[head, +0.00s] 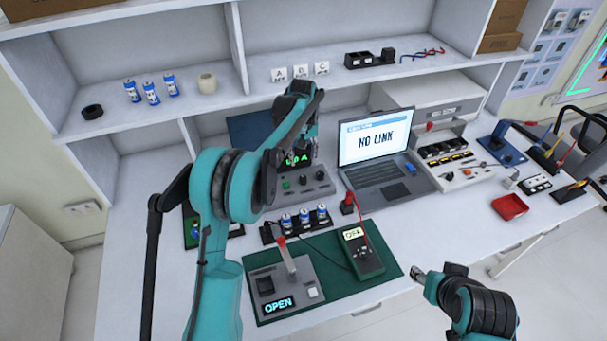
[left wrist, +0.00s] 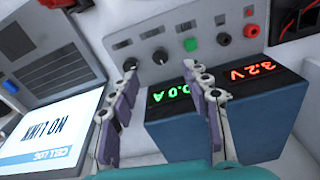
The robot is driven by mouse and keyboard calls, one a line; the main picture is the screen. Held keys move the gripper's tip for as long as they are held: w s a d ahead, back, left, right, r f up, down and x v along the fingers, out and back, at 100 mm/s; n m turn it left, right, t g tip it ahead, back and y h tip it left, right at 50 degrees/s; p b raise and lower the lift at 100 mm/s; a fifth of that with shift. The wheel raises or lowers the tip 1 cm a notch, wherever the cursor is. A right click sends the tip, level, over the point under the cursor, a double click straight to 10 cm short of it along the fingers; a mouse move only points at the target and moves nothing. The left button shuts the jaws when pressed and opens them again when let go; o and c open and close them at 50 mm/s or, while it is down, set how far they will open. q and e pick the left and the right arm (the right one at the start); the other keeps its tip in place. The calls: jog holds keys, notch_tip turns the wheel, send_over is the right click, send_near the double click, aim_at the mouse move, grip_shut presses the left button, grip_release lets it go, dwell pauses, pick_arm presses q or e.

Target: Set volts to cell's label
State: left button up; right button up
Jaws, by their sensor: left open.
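The bench power supply (head: 318,188) stands left of the laptop, partly hidden by my left arm. In the left wrist view its display (left wrist: 255,78) reads upside down, about 3.2 V in red and 0.0 A in green. Its panel has one black knob (left wrist: 161,57) and another black knob (left wrist: 123,44). My left gripper (head: 313,155) is open over the panel; its fingertips (left wrist: 159,68) lie either side of the first knob in that view, contact unclear. Several blue-white cells stand in a rack (head: 270,238) and on the shelf; their labels are unreadable. My right gripper (head: 420,273) is low right, its jaws unclear.
The laptop (head: 376,138) shows NO LINK. A multimeter (head: 366,262) reading OFF and a lever device (head: 285,285) reading OPEN stand on the green mat (head: 391,267). White bench surface is free around (head: 440,225).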

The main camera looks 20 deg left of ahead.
pick_arm(q)
send_over(303, 178)
jog(key=shift+n+g, duration=0.3)
notch_tip(303, 178, down, 4)
jog(key=shift+w+f, duration=0.1)
jog(key=shift+f, duration=0.05)
notch_tip(303, 178, down, 8)
jog(key=b, duration=0.2)
jog(key=shift+b, duration=0.3)
grip_shut()
